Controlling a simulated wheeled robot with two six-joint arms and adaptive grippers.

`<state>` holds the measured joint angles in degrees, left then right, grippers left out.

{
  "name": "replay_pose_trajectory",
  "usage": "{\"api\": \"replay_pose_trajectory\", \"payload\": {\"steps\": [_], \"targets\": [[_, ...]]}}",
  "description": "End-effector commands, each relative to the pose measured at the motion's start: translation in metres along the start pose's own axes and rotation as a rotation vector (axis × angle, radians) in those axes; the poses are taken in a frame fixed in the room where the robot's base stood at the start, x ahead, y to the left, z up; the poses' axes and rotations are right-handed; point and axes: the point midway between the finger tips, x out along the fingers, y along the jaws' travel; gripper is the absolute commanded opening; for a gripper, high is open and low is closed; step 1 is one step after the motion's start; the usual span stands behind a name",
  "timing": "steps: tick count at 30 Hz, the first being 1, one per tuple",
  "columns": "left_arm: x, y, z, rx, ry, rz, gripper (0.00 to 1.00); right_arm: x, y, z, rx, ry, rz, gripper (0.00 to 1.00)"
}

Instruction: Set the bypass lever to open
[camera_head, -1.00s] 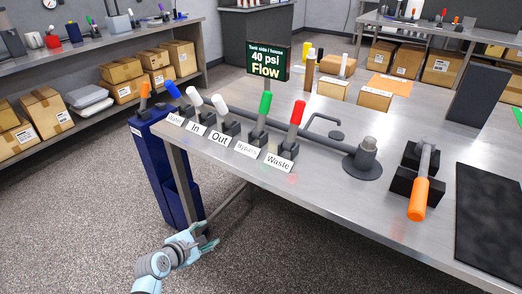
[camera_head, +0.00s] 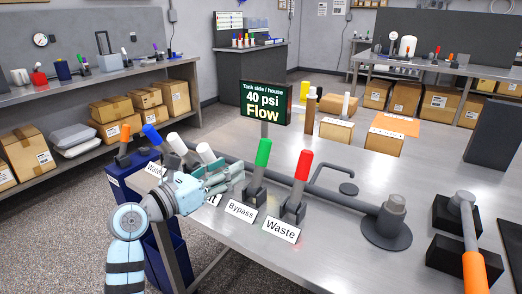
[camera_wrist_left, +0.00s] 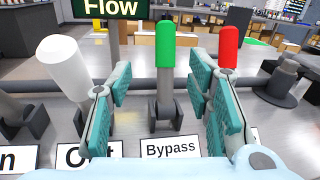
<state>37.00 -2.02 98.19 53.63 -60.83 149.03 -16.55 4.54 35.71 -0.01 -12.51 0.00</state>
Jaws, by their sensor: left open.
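The bypass lever (camera_head: 260,168) has a green handle and stands close to upright behind its white "Bypass" label (camera_head: 241,211). My left gripper (camera_head: 238,172) is open and empty, just left of the green lever in the head view. In the left wrist view, the green lever (camera_wrist_left: 165,45) stands between and beyond the two open fingers (camera_wrist_left: 160,95), apart from them. The "Bypass" label (camera_wrist_left: 171,147) shows below it. My right gripper is not in view.
The red Waste lever (camera_head: 301,170) stands close on the right. White-handled levers (camera_head: 178,145) stand on the left, partly hidden by my left arm. A sign (camera_head: 264,103) reading "40 psi Flow" rises behind. A pipe runs along the bench behind the levers.

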Motion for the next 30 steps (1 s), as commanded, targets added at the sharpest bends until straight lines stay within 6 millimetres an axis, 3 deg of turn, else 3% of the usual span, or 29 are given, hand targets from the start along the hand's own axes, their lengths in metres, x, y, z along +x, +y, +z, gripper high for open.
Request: {"api": "replay_pose_trajectory", "payload": {"steps": [5, 12, 17, 24, 30], "targets": [[0.058, -0.005, -0.004, -0.004, 0.0, -0.015, 0.46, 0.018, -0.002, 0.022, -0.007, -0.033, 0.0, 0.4], [0.109, -0.004, -0.003, 0.0, 0.001, -0.009, 0.46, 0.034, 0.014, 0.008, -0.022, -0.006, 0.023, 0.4], [0.121, -0.004, -0.002, 0.001, 0.001, -0.008, 0.46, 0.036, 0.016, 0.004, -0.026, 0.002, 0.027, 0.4], [0.122, -0.003, -0.001, 0.001, 0.002, -0.006, 0.46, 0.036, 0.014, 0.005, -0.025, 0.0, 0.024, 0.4], [0.121, -0.003, -0.001, 0.001, 0.001, -0.005, 0.16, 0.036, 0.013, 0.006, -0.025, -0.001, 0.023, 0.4]]}}
